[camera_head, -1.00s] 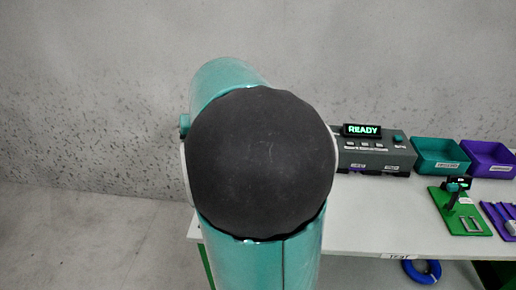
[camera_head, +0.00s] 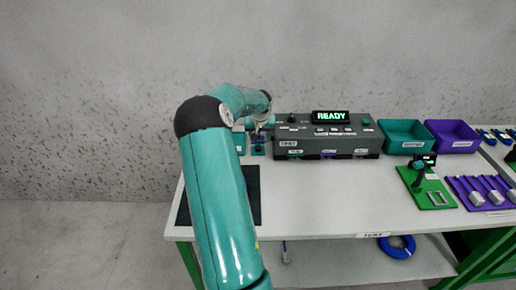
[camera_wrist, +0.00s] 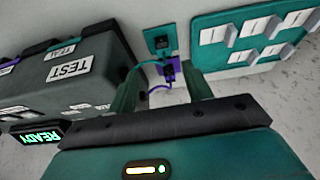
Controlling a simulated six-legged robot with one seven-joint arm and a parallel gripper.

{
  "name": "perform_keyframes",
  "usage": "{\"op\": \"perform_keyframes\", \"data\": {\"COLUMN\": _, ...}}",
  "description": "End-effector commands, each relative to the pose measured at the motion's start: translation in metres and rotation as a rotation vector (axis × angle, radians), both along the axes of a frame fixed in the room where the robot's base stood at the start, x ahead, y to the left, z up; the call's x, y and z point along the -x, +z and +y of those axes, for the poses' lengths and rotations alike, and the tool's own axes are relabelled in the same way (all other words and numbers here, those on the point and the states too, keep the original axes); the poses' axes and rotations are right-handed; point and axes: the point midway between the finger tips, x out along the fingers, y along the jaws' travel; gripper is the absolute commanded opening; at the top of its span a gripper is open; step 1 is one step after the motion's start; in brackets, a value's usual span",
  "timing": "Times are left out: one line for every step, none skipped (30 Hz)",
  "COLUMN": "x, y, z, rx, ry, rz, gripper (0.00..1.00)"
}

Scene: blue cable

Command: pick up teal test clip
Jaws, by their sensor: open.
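The teal test clip (camera_wrist: 160,41) sits on a small teal square in the upper middle of the wrist view, with a teal cable running left toward the tester. The purple clip (camera_wrist: 169,70) sits on a purple square just beside it, closer to my gripper (camera_wrist: 163,80). My gripper is open and empty, its two dark green fingers spread either side of the purple clip's place in the picture. The teal clip lies beyond the fingertips, apart from them. In the head view my gripper (camera_head: 262,122) hangs over the table's back left, and the clips below it are small and partly hidden.
The grey tester (camera_head: 325,137) with a lit READY display stands right of my gripper. A teal board with white pieces (camera_wrist: 250,38) lies on the other side. Teal (camera_head: 404,136) and purple (camera_head: 453,136) bins stand farther right. The table's front middle (camera_head: 320,200) is clear.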

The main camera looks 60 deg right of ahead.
Motion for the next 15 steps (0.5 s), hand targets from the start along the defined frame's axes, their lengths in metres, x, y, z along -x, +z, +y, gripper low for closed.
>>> {"op": "perform_keyframes", "data": {"x": -0.001, "y": -0.012, "z": -0.004, "rx": -0.002, "ry": -0.001, "rz": 0.002, "gripper": 0.50}}
{"op": "perform_keyframes", "data": {"x": -0.002, "y": -0.017, "z": -0.006, "rx": -0.002, "ry": -0.001, "rz": 0.002, "gripper": 0.50}}
{"op": "perform_keyframes", "data": {"x": -0.003, "y": -0.023, "z": -0.008, "rx": -0.001, "ry": 0.000, "rz": 0.002, "gripper": 0.50}}
{"op": "perform_keyframes", "data": {"x": -0.004, "y": -0.028, "z": -0.010, "rx": -0.002, "ry": -0.001, "rz": 0.001, "gripper": 0.50}}
{"op": "perform_keyframes", "data": {"x": -0.005, "y": -0.031, "z": -0.011, "rx": -0.002, "ry": -0.001, "rz": 0.001, "gripper": 0.50}}
{"op": "perform_keyframes", "data": {"x": -0.006, "y": -0.035, "z": -0.013, "rx": -0.001, "ry": 0.000, "rz": 0.000, "gripper": 0.50}}
{"op": "perform_keyframes", "data": {"x": -0.006, "y": -0.037, "z": -0.014, "rx": -0.001, "ry": 0.001, "rz": 0.001, "gripper": 0.50}}
{"op": "perform_keyframes", "data": {"x": -0.007, "y": -0.039, "z": -0.014, "rx": -0.001, "ry": 0.001, "rz": 0.001, "gripper": 0.50}}
{"op": "perform_keyframes", "data": {"x": -0.007, "y": -0.041, "z": -0.015, "rx": -0.001, "ry": 0.001, "rz": 0.000, "gripper": 0.50}}
{"op": "perform_keyframes", "data": {"x": -0.008, "y": -0.042, "z": -0.015, "rx": -0.001, "ry": 0.000, "rz": 0.000, "gripper": 0.50}}
{"op": "perform_keyframes", "data": {"x": -0.008, "y": -0.044, "z": -0.016, "rx": -0.001, "ry": 0.000, "rz": 0.000, "gripper": 0.50}}
{"op": "perform_keyframes", "data": {"x": -0.010, "y": -0.047, "z": -0.017, "rx": -0.001, "ry": 0.000, "rz": 0.000, "gripper": 0.50}}
{"op": "perform_keyframes", "data": {"x": -0.011, "y": -0.050, "z": -0.018, "rx": -0.002, "ry": 0.001, "rz": 0.001, "gripper": 0.50}}
{"op": "perform_keyframes", "data": {"x": -0.012, "y": -0.054, "z": -0.019, "rx": -0.002, "ry": 0.001, "rz": 0.001, "gripper": 0.50}}
{"op": "perform_keyframes", "data": {"x": -0.014, "y": -0.059, "z": -0.021, "rx": -0.002, "ry": 0.001, "rz": 0.001, "gripper": 0.50}}
